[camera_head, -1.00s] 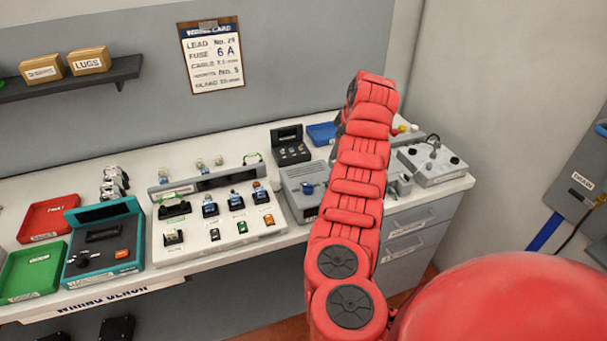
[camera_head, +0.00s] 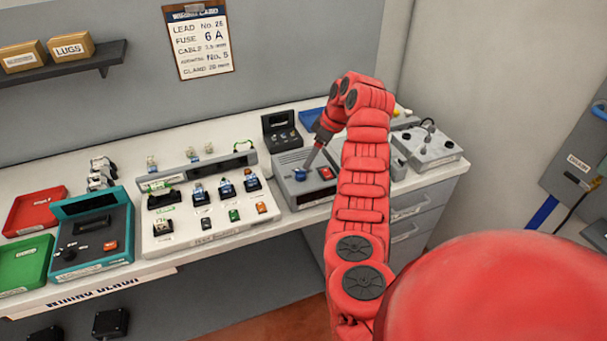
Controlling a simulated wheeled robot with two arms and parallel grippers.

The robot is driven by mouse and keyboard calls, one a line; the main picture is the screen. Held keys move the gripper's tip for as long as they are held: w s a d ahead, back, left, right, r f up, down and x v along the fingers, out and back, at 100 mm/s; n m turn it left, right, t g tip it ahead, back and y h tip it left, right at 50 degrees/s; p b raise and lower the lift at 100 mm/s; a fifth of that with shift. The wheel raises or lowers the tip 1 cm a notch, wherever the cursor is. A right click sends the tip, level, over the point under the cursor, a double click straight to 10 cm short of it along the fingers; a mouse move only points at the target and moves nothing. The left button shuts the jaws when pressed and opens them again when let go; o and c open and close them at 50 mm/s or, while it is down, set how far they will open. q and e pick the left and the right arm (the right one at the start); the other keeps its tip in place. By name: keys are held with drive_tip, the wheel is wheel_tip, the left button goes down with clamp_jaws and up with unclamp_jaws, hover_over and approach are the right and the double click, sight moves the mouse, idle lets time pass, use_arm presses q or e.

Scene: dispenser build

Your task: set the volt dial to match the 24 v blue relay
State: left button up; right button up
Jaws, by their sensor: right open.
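A grey box (camera_head: 290,191) on the bench carries a blue knob (camera_head: 300,174) and a red button (camera_head: 325,172). It appears to be the unit with the volt dial; its markings are too small to read. My right gripper (camera_head: 309,166) points down just above and beside the blue knob, open; I cannot tell whether it touches. Several blue-topped relays (camera_head: 226,186) sit in black sockets on the white board (camera_head: 205,238); their voltages are unreadable. My left gripper is not in view.
A teal tester (camera_head: 92,260) with a black knob stands left of the board, beside red (camera_head: 35,211) and green (camera_head: 22,262) trays. A small black unit (camera_head: 282,132) stands behind the grey box. A grey device (camera_head: 428,146) is at the bench's right end. A card (camera_head: 203,45) hangs above.

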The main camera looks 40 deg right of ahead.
sight(303, 172)
drive_tip(key=b+x, duration=0.3)
drive_tip(key=x, duration=0.2)
drive_tip(key=shift+f+b, duration=0.2)
drive_tip(key=shift+b, duration=0.15)
drive_tip(key=shift+w+a+f+p, duration=0.25)
drive_tip(key=shift+w+f+p, duration=0.2)
drive_tip(key=shift+f+p, duration=0.25)
drive_tip(key=shift+w+f, duration=0.1)
drive_tip(key=shift+f, duration=0.3)
clamp_jaws()
